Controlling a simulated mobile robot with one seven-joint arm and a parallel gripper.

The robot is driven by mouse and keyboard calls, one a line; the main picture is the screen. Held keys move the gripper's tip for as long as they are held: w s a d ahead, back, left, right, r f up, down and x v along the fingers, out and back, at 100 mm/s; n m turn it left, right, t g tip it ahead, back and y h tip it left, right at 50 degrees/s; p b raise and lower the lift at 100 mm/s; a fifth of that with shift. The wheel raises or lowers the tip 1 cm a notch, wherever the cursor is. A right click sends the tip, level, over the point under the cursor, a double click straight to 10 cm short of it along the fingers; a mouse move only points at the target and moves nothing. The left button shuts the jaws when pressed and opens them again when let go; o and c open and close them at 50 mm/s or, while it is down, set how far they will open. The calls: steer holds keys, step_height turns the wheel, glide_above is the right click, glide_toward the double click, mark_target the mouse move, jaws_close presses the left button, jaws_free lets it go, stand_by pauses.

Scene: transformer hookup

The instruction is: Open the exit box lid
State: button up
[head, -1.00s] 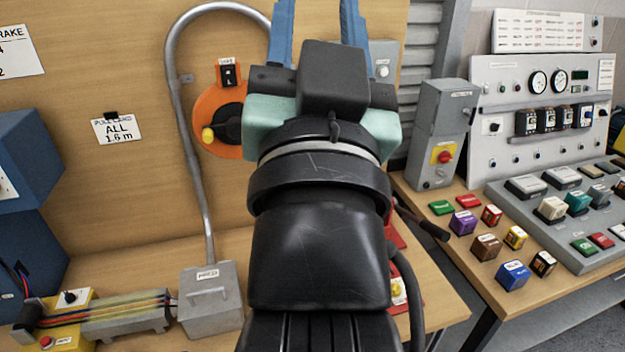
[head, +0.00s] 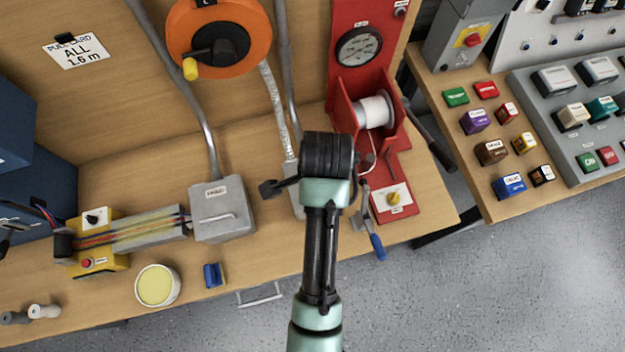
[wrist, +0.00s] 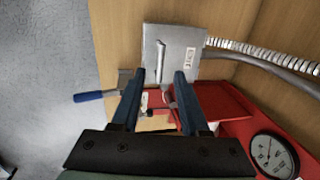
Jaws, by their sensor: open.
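The exit box (wrist: 185,52) is a grey metal box with a bar handle (wrist: 161,62) on its lid and a small label too small to read. In the wrist view it lies just beyond my fingertips, with the lid shut. In the head view only a grey sliver of this box (head: 294,203) shows, behind my arm. My gripper (wrist: 160,78) is open, its two blue fingers apart and pointing toward the box's near edge and handle. Nothing is held between them. Whether a fingertip touches the box I cannot tell.
A similar grey box (head: 222,212) with a conduit stands to the left. A red stand with a gauge (head: 359,47) and wire spool (head: 374,111) is close to the right of my arm. A blue-handled tool (head: 377,246) lies at the bench edge. A flexible conduit (wrist: 240,45) runs from the exit box.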

steer(key=f, duration=0.2)
steer(key=w+f, duration=0.1)
steer(key=f, duration=0.5)
steer(key=shift+w+a+p, duration=0.25)
steer(key=shift+w+p, duration=0.1)
steer(key=shift+c, duration=0.2)
jaws_close()
stand_by(0.8)
